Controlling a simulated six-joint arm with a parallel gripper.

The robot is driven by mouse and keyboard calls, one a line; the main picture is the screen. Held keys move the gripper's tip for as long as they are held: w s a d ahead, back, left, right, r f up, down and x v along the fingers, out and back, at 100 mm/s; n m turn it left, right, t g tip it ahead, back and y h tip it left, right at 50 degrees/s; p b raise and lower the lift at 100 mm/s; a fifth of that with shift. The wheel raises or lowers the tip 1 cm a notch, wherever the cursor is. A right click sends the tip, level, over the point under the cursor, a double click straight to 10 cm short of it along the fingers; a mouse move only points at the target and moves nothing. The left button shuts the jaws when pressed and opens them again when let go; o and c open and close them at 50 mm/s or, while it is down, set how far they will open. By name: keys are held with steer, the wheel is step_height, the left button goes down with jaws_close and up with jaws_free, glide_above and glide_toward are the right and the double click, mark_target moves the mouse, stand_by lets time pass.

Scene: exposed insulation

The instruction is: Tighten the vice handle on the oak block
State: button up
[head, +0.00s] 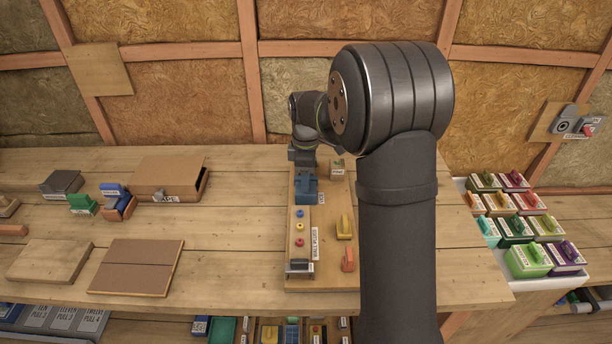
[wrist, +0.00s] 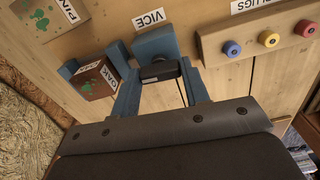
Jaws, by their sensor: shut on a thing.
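The blue vice (wrist: 155,43) is at the top middle of the wrist view, beside its VICE label. In the head view the vice (head: 306,190) is on the board below my gripper. The brown oak block (wrist: 95,85), with an OAK label and green marks, sits between the blue jaws in the wrist view. I cannot tell how tightly they press it. A dark handle (wrist: 160,69) lies between the fingers of my gripper (wrist: 162,78), which is shut on it. In the head view my gripper (head: 303,162) is small and partly hidden by my arm.
A block with green marks (wrist: 50,12) is beside the vice. A strip with coloured plugs (wrist: 268,40) lies on its other side. The board (head: 322,274) also bears yellow and orange pieces. A brown box (head: 166,178) stands left; bare table lies between box and board.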

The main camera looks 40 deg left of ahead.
steer(key=m, duration=1.4)
steer(key=shift+m, duration=3)
steer(key=o, duration=1)
step_height(320, 180, up, 17)
steer(key=shift+r, duration=0.2)
